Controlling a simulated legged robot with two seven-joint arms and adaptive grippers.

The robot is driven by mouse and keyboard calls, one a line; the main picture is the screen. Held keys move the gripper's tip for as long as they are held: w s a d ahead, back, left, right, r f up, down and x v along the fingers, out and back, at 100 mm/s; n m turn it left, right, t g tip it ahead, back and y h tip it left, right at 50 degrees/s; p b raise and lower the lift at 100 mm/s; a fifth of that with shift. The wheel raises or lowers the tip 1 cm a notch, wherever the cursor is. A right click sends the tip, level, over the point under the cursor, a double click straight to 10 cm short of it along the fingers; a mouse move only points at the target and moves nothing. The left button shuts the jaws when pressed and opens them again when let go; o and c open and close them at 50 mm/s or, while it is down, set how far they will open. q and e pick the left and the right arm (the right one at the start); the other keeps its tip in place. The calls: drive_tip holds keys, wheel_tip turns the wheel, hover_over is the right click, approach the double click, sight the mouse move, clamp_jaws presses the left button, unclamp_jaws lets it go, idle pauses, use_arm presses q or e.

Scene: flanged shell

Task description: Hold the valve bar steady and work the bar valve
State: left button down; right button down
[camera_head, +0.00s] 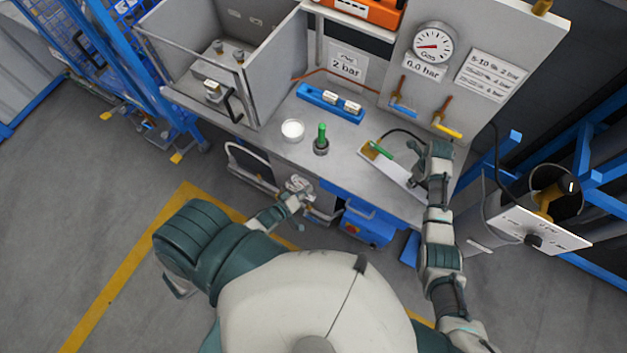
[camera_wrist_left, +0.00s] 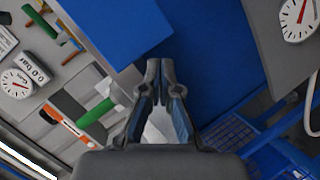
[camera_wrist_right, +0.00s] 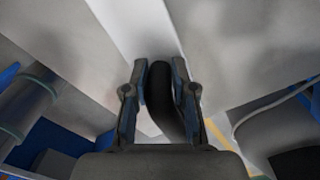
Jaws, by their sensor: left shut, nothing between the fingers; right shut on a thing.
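The valve bar (camera_head: 395,175) is a pale flat bar on the right part of the bench top. A bar valve with a green lever (camera_head: 380,149) and a brass-coloured body sits at its far left end. My right gripper (camera_head: 419,170) is at the near right end of the bar. In the right wrist view its fingers are shut on a black grip (camera_wrist_right: 160,95), with a pale strip beyond. My left gripper (camera_head: 304,196) is shut and empty, low by the bench's front edge, away from the bar. A green handle (camera_wrist_left: 96,113) shows in the left wrist view.
A green-topped post (camera_head: 321,140), a white cup (camera_head: 292,130) and a blue rack (camera_head: 330,103) stand on the bench left of the bar. The back panel carries a gauge (camera_head: 433,44) and blue and yellow handles.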

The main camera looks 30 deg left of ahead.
drive_tip(key=c, duration=0.9)
unclamp_jaws()
drive_tip(key=shift+o, duration=0.2)
drive_tip(key=shift+r, duration=0.1)
